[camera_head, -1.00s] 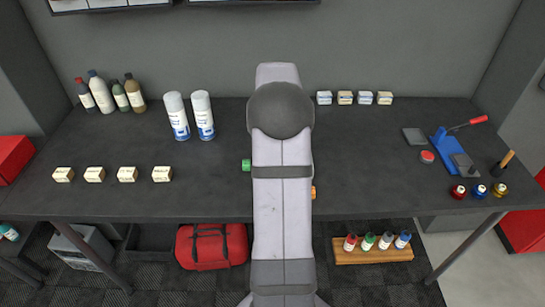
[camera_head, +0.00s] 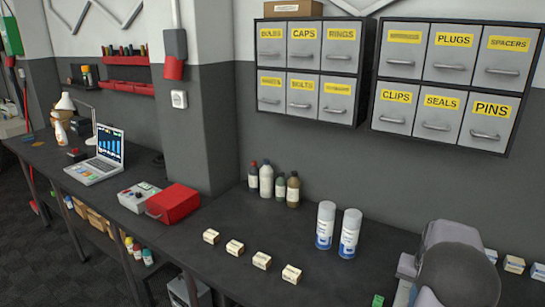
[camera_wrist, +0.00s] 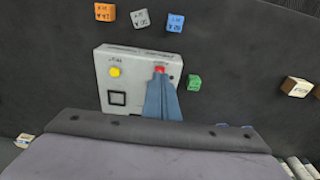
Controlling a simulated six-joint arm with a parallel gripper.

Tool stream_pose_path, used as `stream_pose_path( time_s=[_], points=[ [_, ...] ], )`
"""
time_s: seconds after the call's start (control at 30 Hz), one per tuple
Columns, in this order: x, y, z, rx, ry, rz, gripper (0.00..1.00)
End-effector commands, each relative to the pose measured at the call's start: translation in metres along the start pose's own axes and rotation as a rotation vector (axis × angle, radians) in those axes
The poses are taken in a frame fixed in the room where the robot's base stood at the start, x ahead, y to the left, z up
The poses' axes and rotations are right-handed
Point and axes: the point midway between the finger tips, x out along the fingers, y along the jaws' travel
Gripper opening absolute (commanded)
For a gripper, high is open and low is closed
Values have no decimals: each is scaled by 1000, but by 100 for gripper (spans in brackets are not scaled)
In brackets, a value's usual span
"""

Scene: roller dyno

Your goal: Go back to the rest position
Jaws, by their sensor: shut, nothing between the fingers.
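In the wrist view my gripper (camera_wrist: 162,78) is shut and empty, its blue-grey fingers pressed together. The fingertips overlap the lower edge of a red button (camera_wrist: 160,69) on a light grey box (camera_wrist: 117,68). I cannot tell whether they touch it. The box also has a yellow button (camera_wrist: 115,72) and a dark square. In the head view only part of my arm shows at the lower right, and the gripper is hidden or out of frame.
Around the box lie an orange block (camera_wrist: 105,12), a grey one (camera_wrist: 140,18), a blue one (camera_wrist: 175,22) and a green one (camera_wrist: 194,82). Two spray cans (camera_head: 325,225), (camera_head: 349,233) and several small cartons (camera_head: 262,260) stand on the bench. Labelled drawers (camera_head: 455,55) hang above.

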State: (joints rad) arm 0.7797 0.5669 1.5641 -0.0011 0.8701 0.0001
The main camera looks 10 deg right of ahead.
Motion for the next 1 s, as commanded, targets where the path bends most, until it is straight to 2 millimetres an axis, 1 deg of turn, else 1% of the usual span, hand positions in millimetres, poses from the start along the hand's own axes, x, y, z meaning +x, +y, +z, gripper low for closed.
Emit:
stream_pose_path(
  time_s=[0.03,0.07,0.1,0.17,0.2,0.23,0.27,0.3,0.37,0.4,0.47,0.5,0.6,0.63,0.7,0.77,0.8,0.9,1.0],
  points=[
    [16,0,23,-1,-47,0,0],
    [23,0,36,-2,-70,0,0],
    [30,0,55,-2,-100,0,0],
    [37,0,83,-3,-140,0,0],
    [39,-3,103,-12,-164,-1,0],
    [40,-7,118,-23,-182,-1,0],
    [40,-12,132,-37,-196,-2,0],
    [38,-20,152,-60,-216,-2,0],
    [35,-32,182,-103,-242,-3,0],
    [31,-40,202,-138,-258,-2,0],
    [25,-53,234,-199,-278,-1,0],
    [19,-62,256,-248,-288,0,0],
    [3,-80,305,-392,-296,3,0],
    [-1,-85,315,-433,-290,2,0],
    [-10,-98,328,-522,-259,-5,0],
    [-19,-112,329,-588,-218,-17,0],
    [-25,-122,328,-627,-189,-27,0],
    [-35,-140,331,-705,-145,-45,0],
    [-39,-150,336,-754,-130,-54,0]
  ],
)
